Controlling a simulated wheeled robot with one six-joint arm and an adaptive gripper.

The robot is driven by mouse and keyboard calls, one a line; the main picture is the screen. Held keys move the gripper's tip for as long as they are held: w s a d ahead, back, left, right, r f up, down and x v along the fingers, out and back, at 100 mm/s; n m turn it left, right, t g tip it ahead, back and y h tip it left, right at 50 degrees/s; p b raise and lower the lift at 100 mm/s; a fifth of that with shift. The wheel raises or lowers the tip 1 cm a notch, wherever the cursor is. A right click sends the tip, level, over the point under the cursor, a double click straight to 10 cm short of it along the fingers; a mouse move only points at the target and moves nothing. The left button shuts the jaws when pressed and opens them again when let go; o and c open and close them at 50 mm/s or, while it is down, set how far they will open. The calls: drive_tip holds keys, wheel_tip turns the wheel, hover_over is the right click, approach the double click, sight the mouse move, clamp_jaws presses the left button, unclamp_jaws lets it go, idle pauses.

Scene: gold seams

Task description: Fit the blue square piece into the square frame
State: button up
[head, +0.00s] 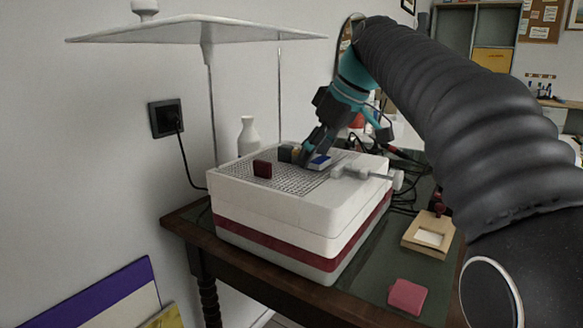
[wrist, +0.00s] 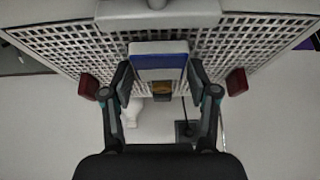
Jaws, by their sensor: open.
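A piece with a blue face and pale parts (head: 320,159) lies on the perforated top of the white box. In the wrist view the blue-and-pale piece (wrist: 159,63) sits between my two fingers. My gripper (head: 307,155) is low at this piece, fingers pointing down. In the wrist view my gripper (wrist: 161,75) is open, with one finger on each side of the piece and a gap visible at each side. A tan square frame (head: 414,240) with a pale square opening lies on the dark table, right of the box.
A pink square (head: 407,296) lies on the table's front. A white vase (head: 247,136) stands behind.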

drive_tip(key=c, duration=0.6)
drive_tip(key=shift+r+p, duration=2.65)
drive_tip(key=shift+r, duration=2.85)
drive_tip(key=shift+d, duration=0.1)
